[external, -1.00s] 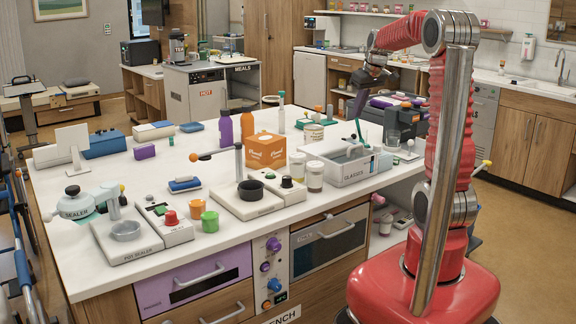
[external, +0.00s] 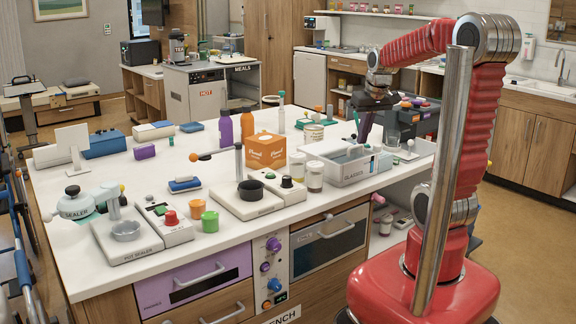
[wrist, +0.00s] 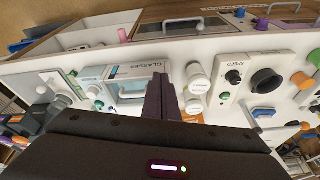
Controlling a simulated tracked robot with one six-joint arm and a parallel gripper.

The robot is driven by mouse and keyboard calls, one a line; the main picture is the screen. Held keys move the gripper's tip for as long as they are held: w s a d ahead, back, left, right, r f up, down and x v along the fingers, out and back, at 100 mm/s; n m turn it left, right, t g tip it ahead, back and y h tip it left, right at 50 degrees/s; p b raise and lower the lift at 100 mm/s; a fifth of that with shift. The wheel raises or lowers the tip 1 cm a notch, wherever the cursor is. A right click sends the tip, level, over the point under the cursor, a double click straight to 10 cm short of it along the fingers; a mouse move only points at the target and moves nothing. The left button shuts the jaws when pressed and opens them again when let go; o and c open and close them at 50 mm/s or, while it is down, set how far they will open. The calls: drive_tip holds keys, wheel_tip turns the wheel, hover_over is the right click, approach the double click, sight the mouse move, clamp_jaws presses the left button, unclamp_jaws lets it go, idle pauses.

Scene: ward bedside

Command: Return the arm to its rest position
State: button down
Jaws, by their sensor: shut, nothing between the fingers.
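My gripper (external: 363,136) is at the end of my red arm, at the right end of the white bench (external: 120,180). Its dark fingers point down, shut and empty, and overlap the back of the clear box labelled GLASSES (external: 352,177) in the external view. I cannot tell the exact height above it. In the wrist view the closed fingers (wrist: 161,82) show between the box (wrist: 132,92) and white-lidded jars (wrist: 194,80). My arm is bent, with its elbow high at the upper right.
The bench also holds a pot sealer (external: 125,255) and several bottles and cups. The floor at the right (external: 525,235) is clear.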

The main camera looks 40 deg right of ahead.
drive_tip(key=s+a+r+n+t, duration=0.1)
drive_tip(key=s+a+n+t, duration=0.1)
drive_tip(key=s+a, duration=0.8)
drive_tip(key=shift+s+a+n, duration=0.25)
drive_tip(key=shift+a+n, duration=0.25)
drive_tip(key=shift+a, duration=0.4)
drive_tip(key=c, duration=2.5)
unclamp_jaws()
drive_tip(key=shift+c, duration=0.2)
